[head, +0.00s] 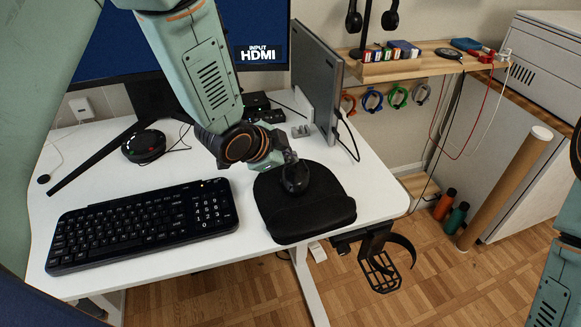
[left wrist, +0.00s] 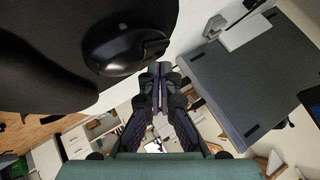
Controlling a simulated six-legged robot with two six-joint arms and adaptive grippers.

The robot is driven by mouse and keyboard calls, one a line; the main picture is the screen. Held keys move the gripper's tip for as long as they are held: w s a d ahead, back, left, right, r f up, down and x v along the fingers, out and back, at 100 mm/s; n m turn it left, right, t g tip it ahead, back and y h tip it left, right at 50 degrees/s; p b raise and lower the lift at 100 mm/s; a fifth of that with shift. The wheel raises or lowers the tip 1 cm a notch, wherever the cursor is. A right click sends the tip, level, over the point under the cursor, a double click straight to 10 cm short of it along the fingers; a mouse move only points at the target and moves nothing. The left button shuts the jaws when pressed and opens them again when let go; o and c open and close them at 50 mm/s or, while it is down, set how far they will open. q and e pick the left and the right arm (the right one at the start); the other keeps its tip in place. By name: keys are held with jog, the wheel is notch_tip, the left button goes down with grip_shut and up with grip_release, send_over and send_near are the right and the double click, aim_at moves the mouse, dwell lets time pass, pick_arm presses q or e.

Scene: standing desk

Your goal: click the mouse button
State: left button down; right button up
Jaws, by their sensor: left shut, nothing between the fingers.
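The black mouse (head: 296,180) sits on the black mouse pad (head: 310,218), which has a raised wrist rest at its front. My left gripper (head: 289,160) is at the mouse's far end, its fingers shut with nothing between them. In the left wrist view the mouse (left wrist: 122,45) lies on the dark pad (left wrist: 40,50), beside the shut fingertips (left wrist: 160,70). I cannot tell whether the fingertips touch the mouse. My right gripper is out of view.
A black keyboard (head: 145,223) lies left of the pad on the white desk (head: 368,190). A grey upright panel (head: 316,80) stands behind the pad on the right. A monitor (head: 245,25) showing "INPUT HDMI" stands at the back. A round black device (head: 144,146) lies behind the keyboard.

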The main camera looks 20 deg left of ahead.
pick_arm(q)
jog(key=shift+f, duration=0.1)
dwell(0.7)
jog(key=shift+f, duration=0.3)
jog(key=shift+f+b, duration=0.4)
dwell(0.7)
jog(key=shift+s, duration=0.1)
jog(key=shift+r+p, duration=0.8)
notch_tip(320, 180, up, 5)
jog(key=p, duration=0.4)
jog(key=shift+p, duration=0.4)
